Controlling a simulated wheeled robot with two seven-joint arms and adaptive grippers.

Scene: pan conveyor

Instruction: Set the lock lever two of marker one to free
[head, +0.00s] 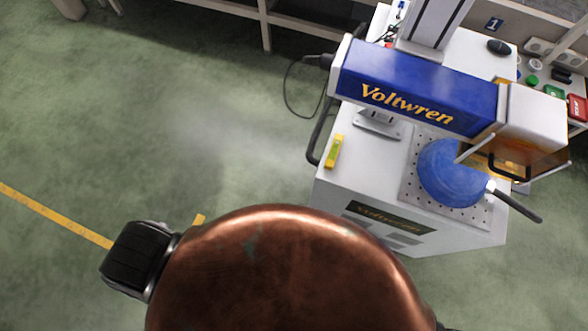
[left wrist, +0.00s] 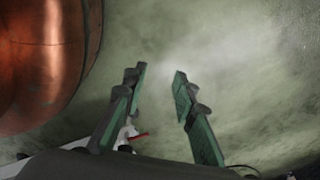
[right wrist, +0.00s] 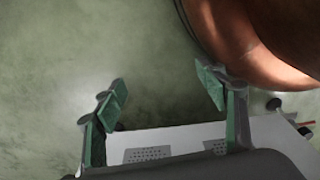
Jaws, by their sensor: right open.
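Marker one is the Voltwren machine, with a blue and white head (head: 420,90) over a white cabinet (head: 340,185). A sign with a 1 (head: 494,23) stands behind it. I cannot make out which part is lock lever two, nor its setting. A small red piece (head: 388,43) shows near the column. My left gripper (left wrist: 159,75) is open and empty over the floor; a small red bar (left wrist: 138,134) shows behind its left finger. My right gripper (right wrist: 161,80) is open and empty, with part of a white surface (right wrist: 175,137) behind it. Neither gripper is in the head view.
A blue round pan (head: 450,172) with a black handle (head: 517,206) lies on the perforated plate (head: 410,180) under the head.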

